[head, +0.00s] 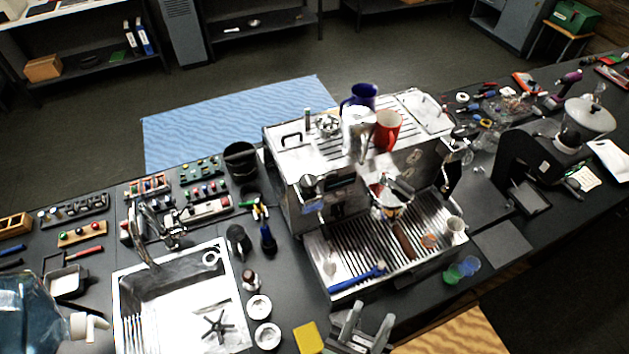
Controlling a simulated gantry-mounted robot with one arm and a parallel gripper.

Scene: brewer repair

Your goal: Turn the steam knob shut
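The metal espresso machine (283,160) stands on the dark counter in the middle of the head view. A round dark knob (308,183) is on its upper left front; it looks like the steam knob, but its label and turn position are too small to read. My gripper (371,313) is at the bottom centre, in front of the machine's drip tray (340,247). Its two grey fingers stand apart with nothing visible between them. It is well below and to the right of the knob, not touching it.
A blue-handled tool (358,279) lies along the drip tray's front edge. Cups, including a red mug (387,130), stand on top of the machine. A sink (175,285) is to the left.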

